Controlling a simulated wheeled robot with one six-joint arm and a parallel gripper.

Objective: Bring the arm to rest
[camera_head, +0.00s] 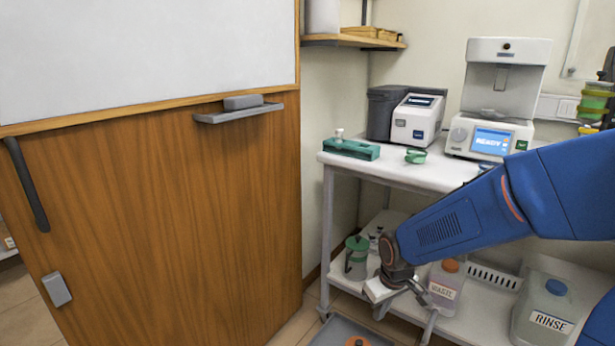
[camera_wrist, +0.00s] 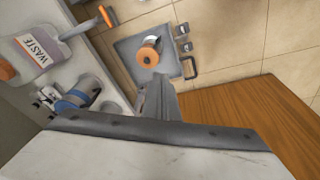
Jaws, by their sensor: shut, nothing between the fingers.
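My blue arm (camera_head: 450,220) reaches in from the right, in front of the bench and its lower shelf. My gripper (camera_head: 420,294) hangs at the arm's end, near the lower shelf and beside the waste bottle. In the wrist view my gripper (camera_wrist: 158,95) shows as shut grey fingers with nothing between them. Below the fingers in that view lies a grey tray on the floor.
A wooden cabinet (camera_head: 180,210) stands left. The white bench (camera_head: 400,174) carries a READY analyser (camera_head: 497,105) and a smaller device (camera_head: 418,120). The shelf holds a waste bottle (camera_head: 446,285) and rinse bottle (camera_head: 545,310).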

